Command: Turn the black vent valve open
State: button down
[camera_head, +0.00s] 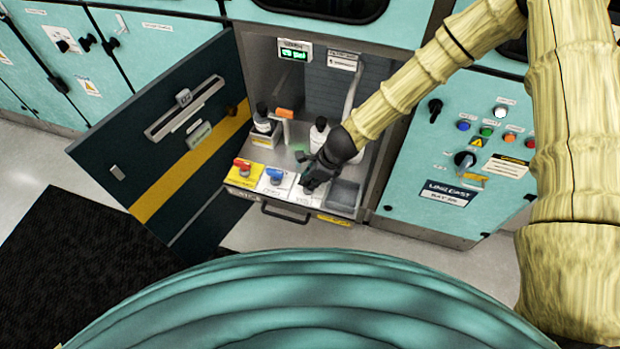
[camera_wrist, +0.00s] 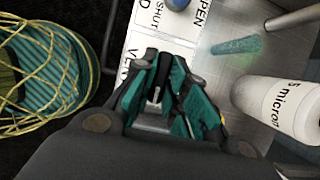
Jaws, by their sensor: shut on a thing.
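My gripper (camera_head: 312,172) is over the right-hand valve plate at the front of the open cabinet. In the wrist view my gripper (camera_wrist: 175,100) has its dark and teal fingers close together over the white vent plate (camera_wrist: 165,42), which carries SHUT and OPEN lettering. It is shut on the black vent valve, which is mostly hidden between and behind the fingers. I cannot make out the handle's angle. To the left, a blue valve (camera_head: 275,174) sits on a white plate and a red valve (camera_head: 241,163) on a yellow plate.
A white filter cylinder (camera_wrist: 285,108) stands close to my gripper. A grey bin (camera_head: 345,193) lies to its right. Bottles (camera_head: 262,121) stand farther back. The open cabinet door (camera_head: 165,135) is at left, and a button panel (camera_head: 470,150) is at right.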

jog(key=shift+r+n+p, duration=0.1)
jog(key=shift+n+p, duration=0.2)
jog(key=shift+p, duration=0.1)
jog(key=n+g+p, duration=0.1)
jog(key=n+p, duration=0.1)
jog(key=shift+w+r+n, duration=0.1)
jog(key=shift+n, duration=0.2)
jog(key=n+g, duration=0.1)
jog(key=n, duration=0.3)
jog(key=shift+w+f+g, duration=0.1)
jog(key=shift+f+g, duration=0.1)
jog(key=shift+g, duration=0.2)
jog(key=n+g, duration=0.1)
jog(key=n, duration=0.2)
jog(key=n+h+b, duration=0.1)
jog(key=n, duration=0.1)
jog(key=shift+w+a+f+n+g+b, duration=0.1)
jog(key=shift+n+g+b, duration=0.2)
jog(key=shift+n+g, duration=0.1)
jog(key=n+h+b, duration=0.1)
jog(key=n, duration=0.1)
jog(key=n+g, duration=0.1)
jog(key=n, duration=0.1)
jog(key=shift+a+n+h+b, duration=0.1)
jog(key=shift+n+h+b, duration=0.25)
jog(key=shift+n+h, duration=0.05)
jog(key=c, duration=1.4)
grip_release()
jog(key=shift+c, duration=0.2)
jog(key=shift+r, duration=0.2)
